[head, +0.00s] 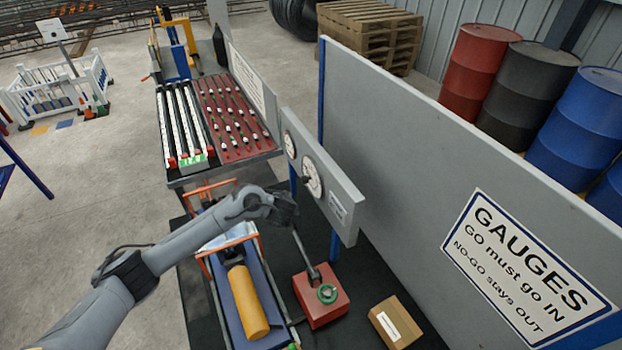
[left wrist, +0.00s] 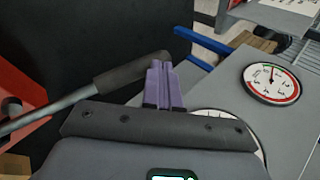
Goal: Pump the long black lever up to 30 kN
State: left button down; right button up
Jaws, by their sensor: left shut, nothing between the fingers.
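Nothing is between the fingers. Two round gauges, a small one (head: 289,145) and a larger one (head: 313,178), sit on the grey panel. One gauge (left wrist: 271,84) shows its needle near the top; another is mostly hidden by my gripper. My right gripper is out of view.
A grey wall with a GAUGES sign (head: 522,268) stands right of the bench. A cardboard box (head: 395,322) lies right of the pump. A blue tray (head: 228,309) holds a yellow cylinder (head: 248,302) on the left. A rack with red trays (head: 238,118) stands beyond.

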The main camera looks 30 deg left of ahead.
pick_arm(q)
jog(key=shift+a+f+b, duration=0.15)
jog(key=shift+f+b, duration=0.35)
jog(key=shift+f, duration=0.3)
jog(key=shift+w+a+f+b, duration=0.1)
jog(key=shift+f+b, duration=0.4)
jog(key=shift+w, duration=0.15)
jog(key=shift+f, duration=0.2)
